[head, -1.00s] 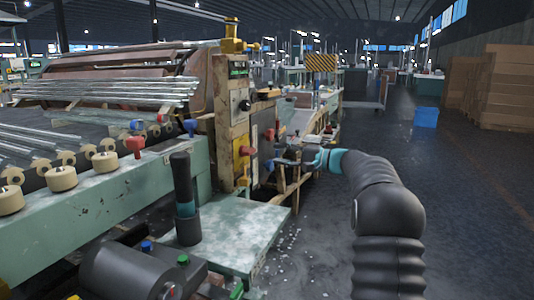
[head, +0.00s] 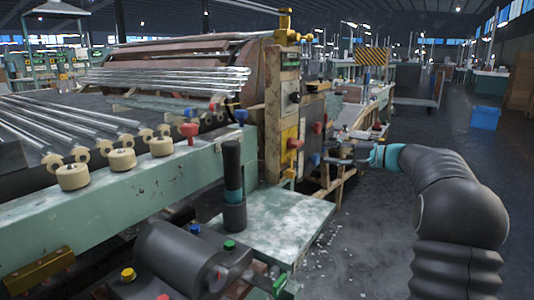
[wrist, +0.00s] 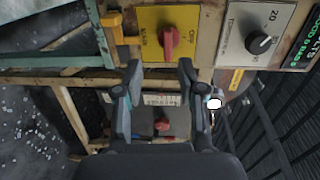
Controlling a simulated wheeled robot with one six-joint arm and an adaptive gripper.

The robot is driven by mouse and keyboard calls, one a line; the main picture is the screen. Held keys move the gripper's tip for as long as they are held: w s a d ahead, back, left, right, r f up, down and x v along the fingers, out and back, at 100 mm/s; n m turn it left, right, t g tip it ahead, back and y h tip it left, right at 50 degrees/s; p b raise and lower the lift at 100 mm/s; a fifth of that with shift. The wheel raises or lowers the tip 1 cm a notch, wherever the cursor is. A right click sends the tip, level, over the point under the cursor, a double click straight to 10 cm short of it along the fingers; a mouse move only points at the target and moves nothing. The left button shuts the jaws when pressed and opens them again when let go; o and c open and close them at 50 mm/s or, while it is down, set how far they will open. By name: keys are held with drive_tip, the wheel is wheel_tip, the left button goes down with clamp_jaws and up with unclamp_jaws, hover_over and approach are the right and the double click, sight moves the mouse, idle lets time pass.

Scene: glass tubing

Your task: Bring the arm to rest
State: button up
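My arm reaches in from the right of the head view, its dark ribbed sleeve bent toward the machine. My gripper (head: 343,153) is small at its end, beside the machine's control panel. In the wrist view my gripper (wrist: 159,78) has its two fingers well apart, with nothing held between them. Beyond the fingers is a yellow plate with a red knob (wrist: 169,37). A second red knob (wrist: 162,124) shows lower, between the fingers. I cannot tell how far the fingertips are from the panel.
The machine's green frame (head: 130,205) fills the left, with glass tubes (head: 170,77) on top. A green shelf (head: 285,225) bears a dark upright post (head: 233,180). A blue bin (head: 485,118) stands on the floor, which is clear at right.

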drive_tip(key=s+a+f+n+g+h, duration=0.1)
drive_tip(key=s+a+h, duration=0.1)
drive_tip(key=s+a, duration=0.2)
drive_tip(key=s+a+f+g+h, duration=0.1)
drive_tip(key=s+a, duration=0.3)
drive_tip(key=s, duration=0.5)
drive_tip(key=s+a+f+n+g+h, duration=0.1)
drive_tip(key=s+a+g+h, duration=0.1)
drive_tip(key=s, duration=0.5)
drive_tip(key=shift+s+a+f+n+h, duration=0.15)
drive_tip(key=shift+s+a+h, duration=0.1)
drive_tip(key=shift+a, duration=0.35)
drive_tip(key=shift+s+a+f+n+h, duration=0.15)
drive_tip(key=shift+a+h, duration=0.1)
drive_tip(key=shift+a, duration=0.3)
drive_tip(key=s+d+f+n+h, duration=0.2)
drive_tip(key=s+f+h, duration=0.2)
drive_tip(key=s, duration=0.8)
drive_tip(key=s+d+f+n+h, duration=0.1)
drive_tip(key=s+f+n+h, duration=0.1)
drive_tip(key=s+f, duration=0.5)
drive_tip(key=s+h, duration=0.1)
drive_tip(key=s, duration=0.4)
drive_tip(key=shift+s+d+f+h, duration=0.15)
drive_tip(key=shift+s+d+h, duration=0.1)
drive_tip(key=shift+d+h, duration=0.15)
